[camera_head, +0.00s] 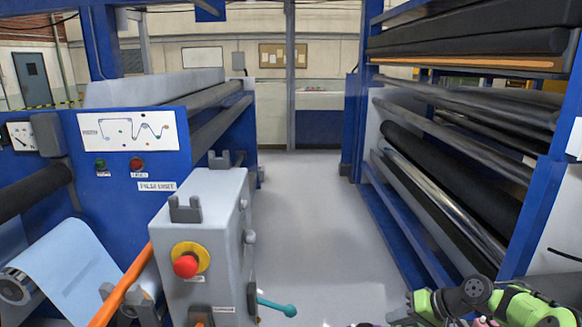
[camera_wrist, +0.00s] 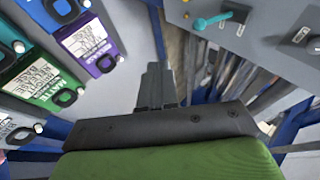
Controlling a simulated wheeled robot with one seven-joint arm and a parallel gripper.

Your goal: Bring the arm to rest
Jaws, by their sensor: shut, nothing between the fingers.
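My gripper (camera_wrist: 155,68) shows in the wrist view, its two dark fingers pressed together with nothing between them. It points away over the grey and blue machine parts and appears to touch nothing. In the head view my green and black arm is folded at the lower right corner, in front of the right roller rack. The gripper itself cannot be made out there.
A grey control box with a red emergency button (camera_head: 185,266) and a teal lever (camera_head: 277,307) stands left of the aisle. The grey aisle floor (camera_head: 305,210) is clear.

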